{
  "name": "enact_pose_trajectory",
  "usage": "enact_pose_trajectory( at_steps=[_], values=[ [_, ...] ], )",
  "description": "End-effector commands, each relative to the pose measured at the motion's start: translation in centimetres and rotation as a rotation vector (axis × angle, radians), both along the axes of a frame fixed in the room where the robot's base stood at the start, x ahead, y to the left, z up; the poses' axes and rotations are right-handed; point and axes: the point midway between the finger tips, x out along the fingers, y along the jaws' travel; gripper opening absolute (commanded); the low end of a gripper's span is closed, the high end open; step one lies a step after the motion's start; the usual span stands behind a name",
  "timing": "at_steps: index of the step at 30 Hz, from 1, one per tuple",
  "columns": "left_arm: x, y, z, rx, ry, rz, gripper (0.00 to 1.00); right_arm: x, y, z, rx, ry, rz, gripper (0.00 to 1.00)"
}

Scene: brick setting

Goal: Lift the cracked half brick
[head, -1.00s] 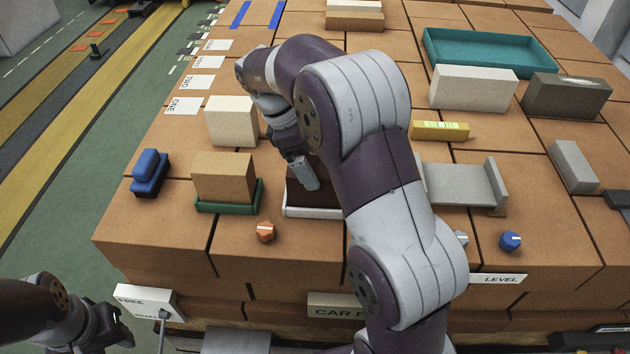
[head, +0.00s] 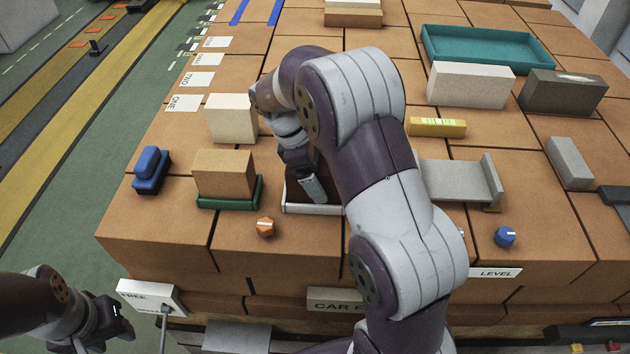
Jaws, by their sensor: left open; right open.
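No crack shows clearly on any brick, so I cannot tell which one is the cracked half brick. Short block-like pieces are a tan block (head: 223,174) on a green tray (head: 230,203), a cream block (head: 232,119) behind it, and a grey block (head: 569,163) at the far right. My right gripper (head: 312,190) points down at a dark brown thing (head: 297,193) in a white-rimmed tray (head: 312,209). It is open; my arm hides much of that spot, and contact cannot be made out. My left gripper (head: 112,318) is open and empty, low at the left, off the brick surface.
Behind are a teal tray (head: 487,50), a white brick (head: 471,86), a dark grey brick (head: 563,92) and a yellow level (head: 437,127). A grey channel piece (head: 455,180) lies right of my arm. A blue piece (head: 151,171) and orange knob (head: 265,227) are near the front.

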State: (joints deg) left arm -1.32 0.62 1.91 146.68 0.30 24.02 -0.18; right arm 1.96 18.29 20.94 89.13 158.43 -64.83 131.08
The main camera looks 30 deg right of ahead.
Motion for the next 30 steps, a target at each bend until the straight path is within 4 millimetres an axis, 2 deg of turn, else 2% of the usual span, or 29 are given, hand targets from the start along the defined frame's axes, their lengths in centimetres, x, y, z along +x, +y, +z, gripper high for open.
enact_pose_trajectory(
  at_steps=[6,8,12,14,25,30],
  values=[
    [0.0,0.0,0.0,0.0,0.0,0.0,0.43,0.0,0.0,0.0,0.0,0.0,0.0,0.98],
    [0.0,0.0,0.0,0.0,0.0,0.0,0.43,0.0,0.0,0.0,0.0,0.0,0.0,0.82],
    [0.0,0.0,0.0,0.0,0.0,0.0,0.43,0.0,0.0,0.0,0.0,0.0,0.0,0.36],
    [0.0,0.0,0.0,0.0,0.0,0.0,0.43,0.0,0.0,0.0,0.0,0.0,0.0,0.17],
    [0.0,0.0,0.0,0.0,0.0,0.0,0.43,0.1,0.0,0.8,0.0,-0.005,0.001,0.15],
    [0.0,0.0,-0.9,0.0,0.0,0.0,0.43,0.1,0.0,3.0,0.0,-0.008,0.0,0.15]
  ],
)
